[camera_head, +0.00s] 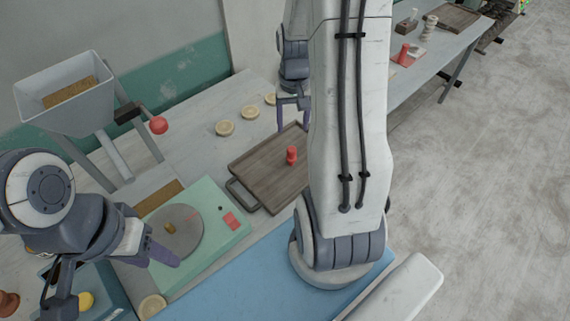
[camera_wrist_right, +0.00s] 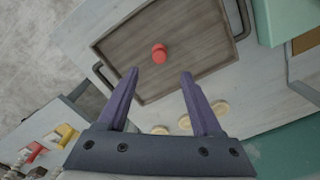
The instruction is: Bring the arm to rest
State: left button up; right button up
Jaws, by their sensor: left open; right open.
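My right gripper (camera_head: 292,116) is at the far side of the wooden tray (camera_head: 262,180), partly hidden behind my right arm. In the right wrist view, my right gripper (camera_wrist_right: 159,75) has its two purple fingers apart with nothing between them. A small red piece (camera_head: 291,155) stands on the tray; it also shows in the right wrist view (camera_wrist_right: 159,54), just beyond the fingertips. My left gripper (camera_head: 165,254) is at the lower left, over the green device (camera_head: 215,225) with a round plate (camera_head: 185,238). It is open, and one purple finger shows clearly.
A grey hopper (camera_head: 55,118) on legs with a red ball knob (camera_head: 158,125) stands at the left. Several pale round discs (camera_head: 224,128) lie behind the tray. A blue mat (camera_head: 240,285) lies in front. Another table (camera_head: 425,70) stands at the back right beside open floor.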

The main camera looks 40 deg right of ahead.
jog(key=shift+r, duration=1)
jog(key=s+a+r+n+b, duration=0.25)
jog(key=a+n, duration=0.45)
jog(key=a, duration=1.4)
jog(key=s+a+r+n+y+b, duration=0.1)
jog(key=s+a+n, duration=0.5)
jog(key=s+a, duration=0.3)
jog(key=s, duration=0.4)
jog(key=shift+s+a+r+n, duration=0.2)
jog(key=shift+a+n, duration=0.1)
